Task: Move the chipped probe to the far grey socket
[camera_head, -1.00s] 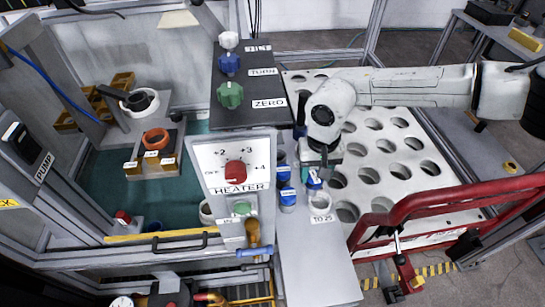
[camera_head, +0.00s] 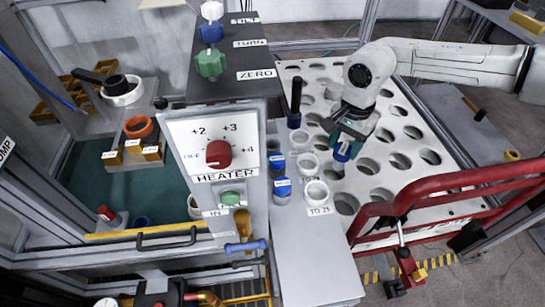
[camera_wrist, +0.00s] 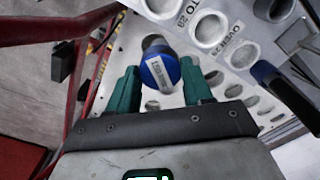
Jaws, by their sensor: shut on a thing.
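My gripper (camera_head: 347,140) is over the white holed plate, to the right of the sockets. It is shut on a blue-ended probe (camera_head: 342,152) with a white label. In the wrist view the probe (camera_wrist: 160,72) sits between the teal fingers, its greyer part beyond the blue end. I cannot make out a chip. Three pale grey ring sockets stand in a row on the narrow grey bench: the far one (camera_head: 299,139), a middle one (camera_head: 308,163) and a near one (camera_head: 317,193). All three look empty. The probe is apart from them.
Blue cylinders (camera_head: 282,189) stand left of the grey sockets. A tall black rod (camera_head: 296,100) rises behind the far socket. The heater panel (camera_head: 220,150) is on the left. A red rail (camera_head: 430,190) crosses the front right. The holed plate (camera_head: 395,175) is open below my gripper.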

